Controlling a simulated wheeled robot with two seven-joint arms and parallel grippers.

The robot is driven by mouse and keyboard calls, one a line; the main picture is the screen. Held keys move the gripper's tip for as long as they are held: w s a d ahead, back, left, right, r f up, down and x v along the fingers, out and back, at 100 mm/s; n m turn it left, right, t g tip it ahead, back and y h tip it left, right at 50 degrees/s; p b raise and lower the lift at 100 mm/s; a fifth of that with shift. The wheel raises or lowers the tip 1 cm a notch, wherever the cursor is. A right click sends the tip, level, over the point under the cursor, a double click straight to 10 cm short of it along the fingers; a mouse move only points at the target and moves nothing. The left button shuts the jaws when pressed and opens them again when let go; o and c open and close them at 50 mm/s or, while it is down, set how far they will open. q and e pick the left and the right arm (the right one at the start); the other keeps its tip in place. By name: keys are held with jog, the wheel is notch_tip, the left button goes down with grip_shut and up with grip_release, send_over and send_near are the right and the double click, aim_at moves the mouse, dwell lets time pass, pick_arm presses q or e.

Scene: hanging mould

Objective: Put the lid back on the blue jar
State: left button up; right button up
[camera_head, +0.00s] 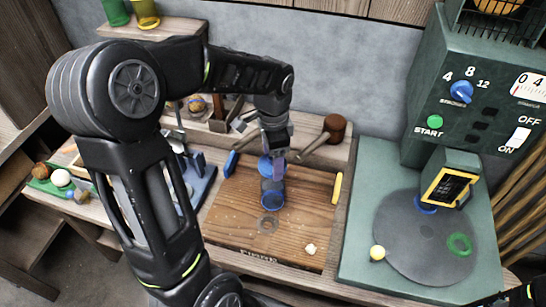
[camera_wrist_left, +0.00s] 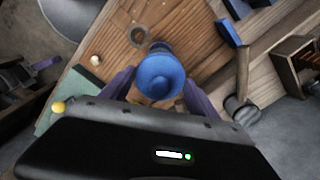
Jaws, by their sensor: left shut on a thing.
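The blue jar (camera_head: 272,194) stands on the wooden board, and its lower part looks see-through. The round blue lid (camera_head: 264,166) is at the jar's top end in the head view. My left gripper (camera_head: 274,160) comes down from above and is shut on the lid. In the left wrist view, the purple fingers of my left gripper (camera_wrist_left: 159,80) flank the lid (camera_wrist_left: 160,77), which covers most of the jar (camera_wrist_left: 160,47). I cannot tell whether the lid touches the jar's rim. My right gripper is not in view.
The wooden board (camera_head: 235,220) has a ring mark (camera_head: 268,225) and a pale lump (camera_head: 310,249) on it. A yellow bar (camera_head: 337,188) lies at its right edge. A mallet (camera_head: 333,128) lies behind. A green machine (camera_head: 470,120) with a grey disc (camera_head: 410,245) stands right.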

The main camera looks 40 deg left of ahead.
pick_arm(q)
notch_tip(320, 180, down, 6)
jog(key=b, duration=0.4)
jog(key=shift+f, duration=0.2)
dwell(2.4)
jog(key=o, duration=1.4)
jog(key=shift+o, duration=0.5)
jog(key=shift+r, duration=0.1)
jog(key=shift+r+p, duration=2.55)
jog(key=shift+r, duration=0.9)
jog(key=shift+c, duration=0.3)
